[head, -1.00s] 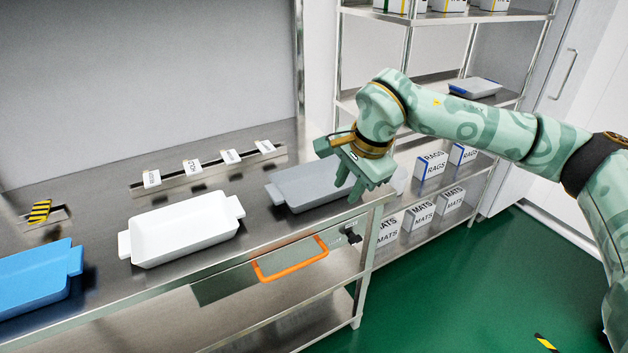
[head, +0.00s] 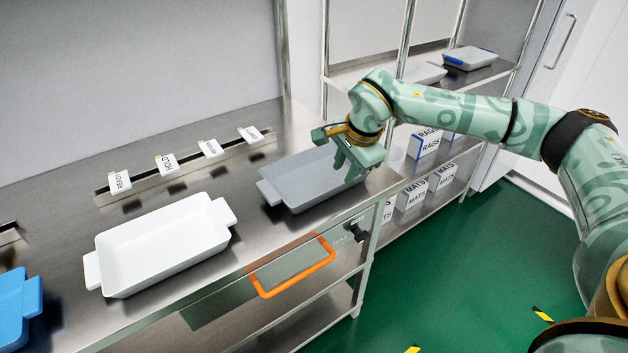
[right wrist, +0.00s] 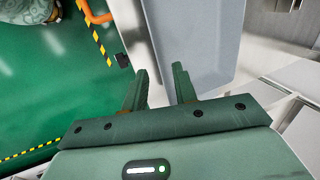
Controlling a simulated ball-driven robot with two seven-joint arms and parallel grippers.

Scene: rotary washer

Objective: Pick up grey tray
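The grey tray (head: 300,180) lies on the steel counter, right of the white tray. It also shows in the right wrist view (right wrist: 200,35). My right gripper (head: 352,168) is over the tray's right end and hides part of it, including that end's handle. In the right wrist view the two fingers (right wrist: 160,82) are apart with nothing clamped between them, and a tray edge runs between their tips. Whether they touch the tray I cannot tell. My left gripper is not in view.
A white tray (head: 160,245) and a blue tray (head: 15,305) stand further left on the counter (head: 215,265). An orange handle (head: 292,285) juts from the counter front. Label cards (head: 165,163) stand behind. A shelf with boxes (head: 425,145) is at right.

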